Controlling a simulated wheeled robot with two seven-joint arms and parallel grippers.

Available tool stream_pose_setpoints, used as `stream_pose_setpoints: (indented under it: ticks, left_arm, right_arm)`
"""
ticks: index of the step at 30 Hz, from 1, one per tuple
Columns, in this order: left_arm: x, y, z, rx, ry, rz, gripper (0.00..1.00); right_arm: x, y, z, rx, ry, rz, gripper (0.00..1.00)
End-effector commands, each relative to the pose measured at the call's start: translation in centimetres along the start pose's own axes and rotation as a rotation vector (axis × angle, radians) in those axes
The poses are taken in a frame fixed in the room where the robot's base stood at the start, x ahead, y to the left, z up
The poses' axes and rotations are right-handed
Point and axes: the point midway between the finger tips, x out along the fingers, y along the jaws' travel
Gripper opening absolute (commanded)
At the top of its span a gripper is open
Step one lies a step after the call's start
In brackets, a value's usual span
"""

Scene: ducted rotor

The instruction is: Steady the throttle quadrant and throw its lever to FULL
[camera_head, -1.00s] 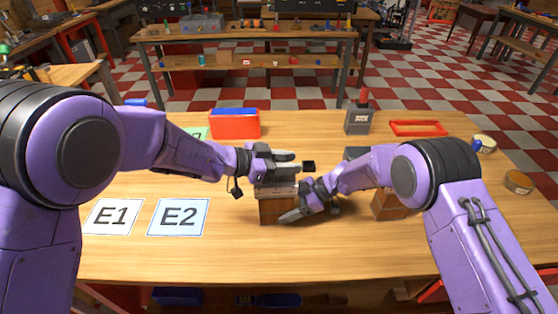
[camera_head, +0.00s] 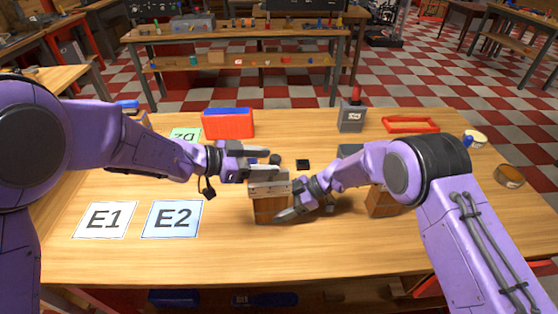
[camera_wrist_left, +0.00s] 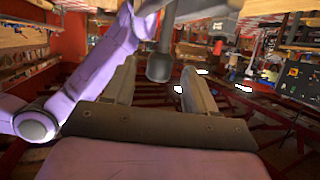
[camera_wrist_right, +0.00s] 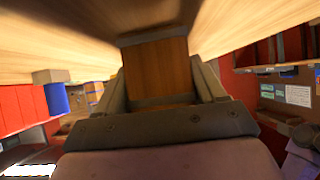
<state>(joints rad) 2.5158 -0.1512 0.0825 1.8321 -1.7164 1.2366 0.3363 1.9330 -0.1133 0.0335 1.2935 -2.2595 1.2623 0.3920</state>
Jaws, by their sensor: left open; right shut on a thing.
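The throttle quadrant (camera_head: 270,208) is a wooden block with a light grey top plate, standing at the middle of the table. Its lever's dark round knob (camera_head: 275,158) shows just beyond the left fingertips. In the left wrist view the knob (camera_wrist_left: 158,68) hangs on a grey rod between the two spread fingers, apart from both. My left gripper (camera_head: 267,161) is open above the quadrant's top. My right gripper (camera_head: 285,212) is shut on the quadrant's wooden body, which fills the space between its fingers in the right wrist view (camera_wrist_right: 158,70). The lever's lower part is hidden.
A red and blue box (camera_head: 228,124), a grey box with a red top (camera_head: 352,116) and a red tray (camera_head: 411,125) stand farther back. Cards E1 (camera_head: 105,220) and E2 (camera_head: 172,219) lie left. Another wooden block (camera_head: 380,202) is right.

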Motion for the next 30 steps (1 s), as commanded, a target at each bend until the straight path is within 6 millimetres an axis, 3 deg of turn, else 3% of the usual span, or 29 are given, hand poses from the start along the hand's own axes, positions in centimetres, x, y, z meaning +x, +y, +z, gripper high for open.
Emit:
stream_pose_setpoints:
  ticks: [3, 9, 18, 24, 26, 30]
  left_arm:
    - [-3.1, -0.1, -0.1, -0.001, 0.002, -0.004, 0.56]
    - [-6.3, -0.1, 0.0, 0.001, 0.0, -0.001, 0.56]
    - [-6.8, 0.0, 0.0, 0.001, -0.001, 0.0, 0.56]
    - [-7.8, -1.1, 1.3, -0.056, 0.039, -0.015, 0.0]
    - [-9.1, -1.6, 2.0, 0.011, 0.074, 0.005, 0.0]
    - [-11.4, -1.7, 3.0, 0.41, 0.145, 0.052, 0.0]
  right_arm:
    - [0.0, 0.0, 0.0, 0.0, 0.0, 0.0, 0.43]
    - [0.0, 0.0, 0.0, 0.0, 0.0, 0.0, 0.43]
    - [0.0, 0.0, 0.0, 0.0, 0.0, 0.0, 0.43]
    - [0.0, 0.0, 0.0, 0.0, 0.0, 0.0, 0.43]
    - [0.0, 0.0, 0.0, 0.0, 0.0, 0.0, 0.43]
    - [0.0, 0.0, 0.0, 0.0, 0.0, 0.0, 0.43]
